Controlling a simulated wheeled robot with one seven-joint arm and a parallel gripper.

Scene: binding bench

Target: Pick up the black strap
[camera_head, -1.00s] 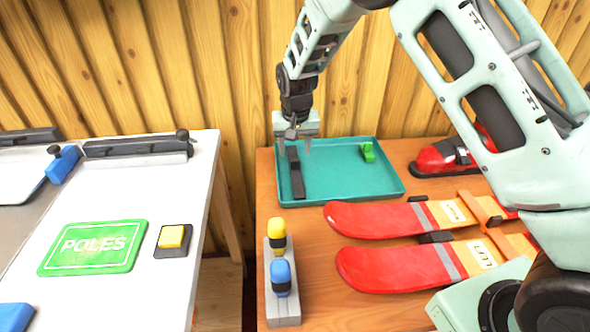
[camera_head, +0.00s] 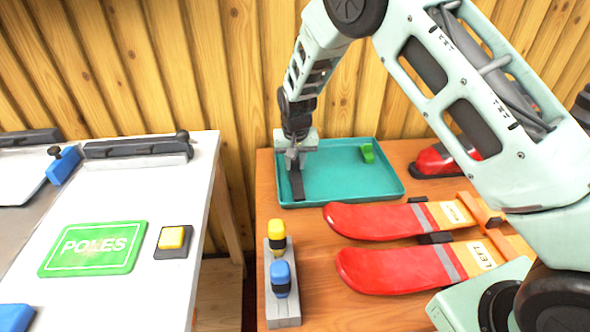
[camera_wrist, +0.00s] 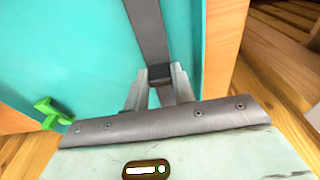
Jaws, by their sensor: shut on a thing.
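The black strap (camera_head: 297,185) lies along the left side of the teal tray (camera_head: 350,190) in the head view. My gripper (camera_head: 295,161) is down at the strap's far end, with its fingers around it. In the wrist view the strap (camera_wrist: 150,30) runs away from my gripper (camera_wrist: 160,80), and the fingers are shut on its near end. I cannot tell whether the strap is lifted off the tray floor.
A green clip (camera_head: 367,153) lies in the tray's far right. Two red skis (camera_head: 370,220) lie in front of the tray. A grey block with yellow and blue knobs (camera_head: 280,277) stands at the front left. A white table (camera_head: 130,200) stands left, beyond a gap.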

